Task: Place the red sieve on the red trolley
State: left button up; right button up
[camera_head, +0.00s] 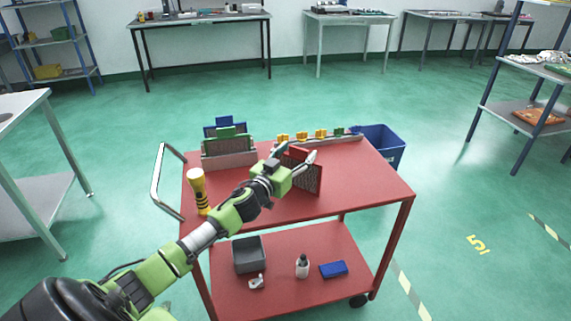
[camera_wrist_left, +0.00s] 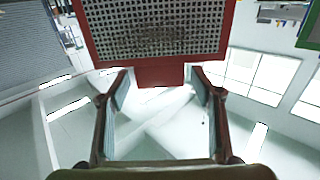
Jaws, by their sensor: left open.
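The red sieve (camera_head: 311,176), a red frame around a grey mesh, stands on the top of the red trolley (camera_head: 370,185), right of its middle. My left gripper (camera_head: 297,156) is open at the sieve's upper edge and partly covers it in the head view. In the left wrist view, the sieve (camera_wrist_left: 160,72) fills the top middle, its red tab at the tips of my open left gripper (camera_wrist_left: 160,84). No finger clearly presses on the tab. The sieve's lower edge is hard to make out. My right gripper is not in view.
On the trolley top stand a yellow torch (camera_head: 197,190), a rack with green and blue framed sieves (camera_head: 228,145), and a strip with yellow and green pieces (camera_head: 320,135). A blue bin (camera_head: 385,145) is behind. The top's right part is clear.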

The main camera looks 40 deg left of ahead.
pick_arm(q)
jog(key=s, duration=1)
jog(key=shift+s+d+b, duration=0.4)
